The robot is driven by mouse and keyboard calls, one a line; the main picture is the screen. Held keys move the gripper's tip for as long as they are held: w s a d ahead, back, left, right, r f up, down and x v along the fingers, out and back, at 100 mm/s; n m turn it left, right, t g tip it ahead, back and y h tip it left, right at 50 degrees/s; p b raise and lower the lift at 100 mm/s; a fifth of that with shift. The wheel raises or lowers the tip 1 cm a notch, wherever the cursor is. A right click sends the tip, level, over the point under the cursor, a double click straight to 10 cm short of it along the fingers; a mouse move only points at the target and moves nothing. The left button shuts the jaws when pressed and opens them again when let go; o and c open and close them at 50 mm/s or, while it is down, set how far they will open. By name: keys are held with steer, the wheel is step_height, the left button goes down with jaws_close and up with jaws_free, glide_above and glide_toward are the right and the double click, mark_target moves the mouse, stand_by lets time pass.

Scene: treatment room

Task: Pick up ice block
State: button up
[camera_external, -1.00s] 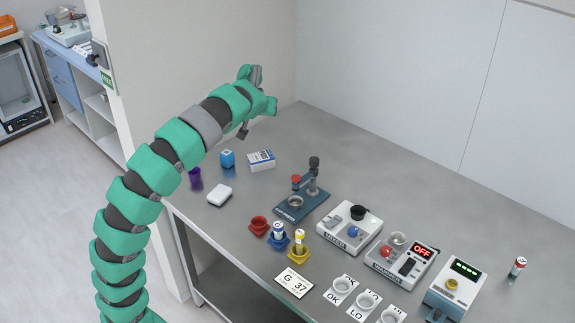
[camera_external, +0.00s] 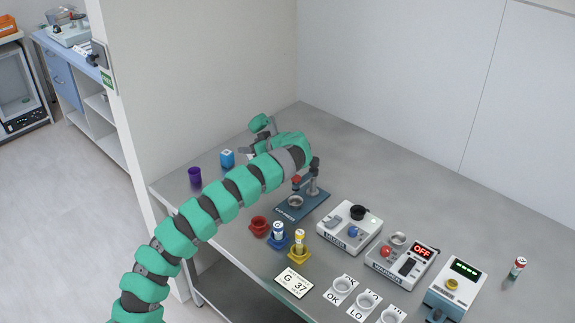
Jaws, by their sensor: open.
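A small light-blue block (camera_external: 227,158) with a pale mark on top stands near the back left edge of the grey table. It may be the ice block, but its label is too small to read. My gripper (camera_external: 256,137) is open and empty, just right of the blue block and over the table's back left part. It is apart from the block; its height above the table is hard to tell. The white-and-blue box and the white rounded block are hidden behind my gripper and arm.
A purple cup (camera_external: 194,175) stands left of the blue block. A blue press stand (camera_external: 301,205), red cup (camera_external: 259,226), mixer (camera_external: 349,228) and warmer box (camera_external: 402,262) stand to the right. The table's back right is clear.

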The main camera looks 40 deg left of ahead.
mark_target(227, 153)
steer(key=shift+n+g+y, duration=0.3)
steer(key=shift+n+g, duration=0.2)
steer(key=shift+n, duration=0.3)
steer(key=a+f, duration=0.2)
steer(key=a, duration=0.1)
steer(key=a+f+b, duration=0.1)
steer(key=a+f, duration=0.1)
steer(key=s+a+f, duration=0.1)
steer(key=a+f, duration=0.1)
steer(key=a, duration=0.1)
steer(key=shift+a+f+b, duration=0.3)
steer(key=shift+b, duration=0.05)
steer(key=x, duration=0.1)
steer(key=b+x, duration=0.1)
steer(key=x, duration=0.2)
steer(key=shift+s+a+f, duration=0.1)
steer(key=shift+s+f, duration=0.15)
steer(key=shift+s, duration=0.05)
steer(key=shift+a, duration=0.35)
steer(key=c, duration=1.1)
